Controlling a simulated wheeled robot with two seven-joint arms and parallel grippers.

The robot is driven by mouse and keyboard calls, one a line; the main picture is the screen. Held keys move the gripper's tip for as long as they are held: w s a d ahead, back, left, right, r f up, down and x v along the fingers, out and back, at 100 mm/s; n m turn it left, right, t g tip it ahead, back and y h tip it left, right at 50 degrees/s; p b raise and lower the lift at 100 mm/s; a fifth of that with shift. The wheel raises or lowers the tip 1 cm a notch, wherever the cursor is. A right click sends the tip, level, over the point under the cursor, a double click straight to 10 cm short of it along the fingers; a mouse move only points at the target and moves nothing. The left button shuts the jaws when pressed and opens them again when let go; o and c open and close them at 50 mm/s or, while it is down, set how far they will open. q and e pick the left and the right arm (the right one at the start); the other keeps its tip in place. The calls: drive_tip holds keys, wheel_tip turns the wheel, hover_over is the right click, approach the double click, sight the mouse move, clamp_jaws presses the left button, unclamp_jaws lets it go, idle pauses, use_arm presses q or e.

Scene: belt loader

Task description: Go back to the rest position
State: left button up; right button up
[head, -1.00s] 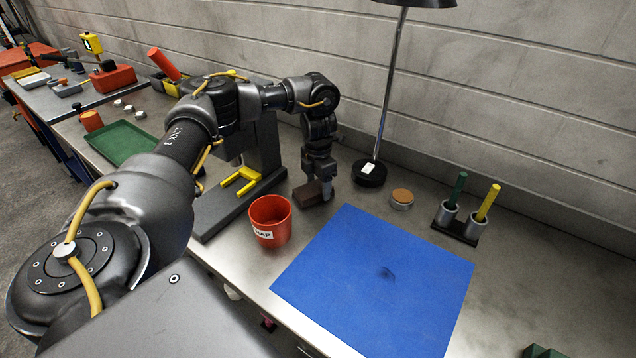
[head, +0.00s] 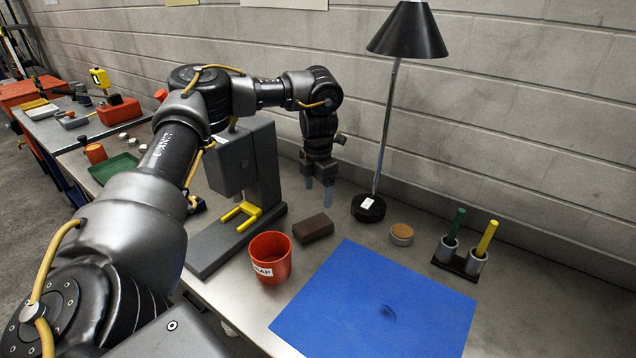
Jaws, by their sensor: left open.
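My left gripper (head: 319,182) is open and empty. It points down and hangs above the bench, behind a dark brown block (head: 313,228). The block lies flat on the bench between the orange-red cup and the lamp base, apart from the fingers. My left arm reaches in from the left and hides part of the bench and the grey press-like stand. My right gripper is out of view.
A red labelled cup (head: 271,257) stands beside the blue mat (head: 376,308). The grey stand (head: 262,165) with a yellow fork is close to my arm. A black lamp (head: 369,207), a round tin (head: 401,235) and a two-tube holder (head: 460,259) stand along the wall.

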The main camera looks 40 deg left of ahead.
use_arm(q)
drive_tip(key=shift+r, duration=0.9)
